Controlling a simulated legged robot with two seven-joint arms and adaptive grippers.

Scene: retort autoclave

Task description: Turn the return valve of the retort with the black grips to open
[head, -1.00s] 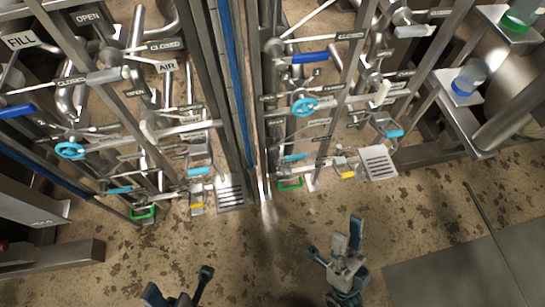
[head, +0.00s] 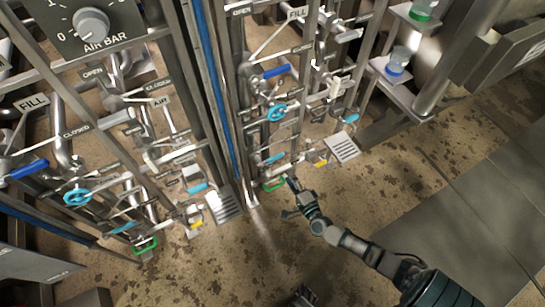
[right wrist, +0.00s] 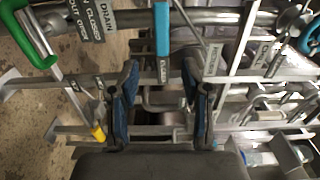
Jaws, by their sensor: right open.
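The right-hand retort's pipe rack has a light blue lever (head: 275,158) low on it, above a green handle (head: 274,183). In the right wrist view, the light blue lever (right wrist: 162,30) hangs from a grey pipe, beside a small label that seems to read RETURN. The green handle (right wrist: 30,35) is at upper left there, near a DRAIN label. My right gripper (head: 289,198) is open and empty, close to the green handle in the head view. In the wrist view its fingers (right wrist: 166,78) are spread below the lever, apart from it. I cannot make out black grips.
A yellow handle (head: 321,163) and a grated plate (head: 344,147) are low at right. The left rack (head: 78,196) has similar handles. The floor in front is open.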

